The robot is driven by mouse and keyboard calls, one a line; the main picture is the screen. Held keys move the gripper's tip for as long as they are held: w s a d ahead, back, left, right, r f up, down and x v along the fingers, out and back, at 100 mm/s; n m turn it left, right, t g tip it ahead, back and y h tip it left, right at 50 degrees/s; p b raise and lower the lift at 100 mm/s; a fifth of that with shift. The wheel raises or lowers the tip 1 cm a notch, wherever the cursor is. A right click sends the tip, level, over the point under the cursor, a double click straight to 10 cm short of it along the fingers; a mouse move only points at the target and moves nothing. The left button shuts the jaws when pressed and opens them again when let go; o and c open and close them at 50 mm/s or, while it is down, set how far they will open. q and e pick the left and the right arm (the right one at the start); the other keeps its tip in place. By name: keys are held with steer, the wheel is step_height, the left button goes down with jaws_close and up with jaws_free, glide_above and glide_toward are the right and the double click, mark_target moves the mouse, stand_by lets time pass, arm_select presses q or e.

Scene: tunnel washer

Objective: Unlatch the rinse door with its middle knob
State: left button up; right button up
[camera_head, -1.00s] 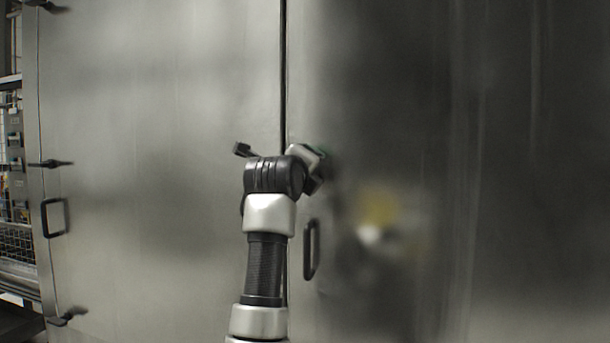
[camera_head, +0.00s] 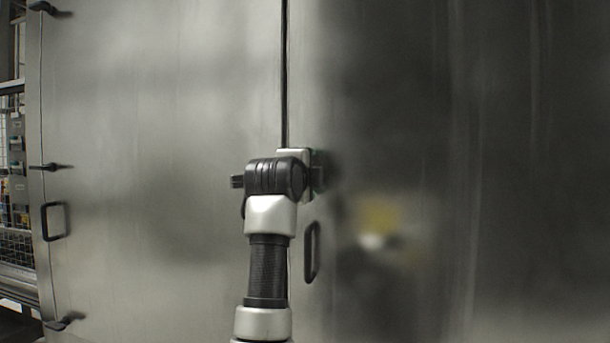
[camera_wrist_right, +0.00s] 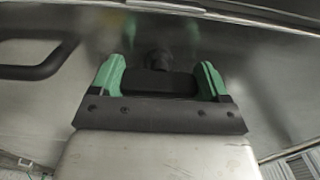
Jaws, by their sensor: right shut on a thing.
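The steel door panels fill the head view, with a dark vertical seam (camera_head: 284,70) between them. My right arm comes up from below, and its gripper is at the seam, mostly hidden behind my wrist. In the right wrist view the right gripper (camera_wrist_right: 161,78) has its two green fingers on either side of a black knob (camera_wrist_right: 160,86), shut on it. The knob's stem meets the steel panel just beyond the fingers. In the head view the knob is hidden by my arm. My left gripper is not in view.
A black pull handle (camera_head: 311,251) is just right of the seam below my gripper; it shows in the right wrist view (camera_wrist_right: 38,67). The left panel's outer edge has another handle (camera_head: 55,221) and black latch knobs, including one (camera_head: 52,167) at mid-height. Shelving (camera_head: 17,190) stands far left.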

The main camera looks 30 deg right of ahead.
stand_by(0.3)
steer(key=o, duration=0.9)
steer(key=b+v, duration=0.4)
steer(key=v, duration=0.6)
steer(key=shift+s+a, duration=0.25)
steer(key=shift+w+f, duration=0.1)
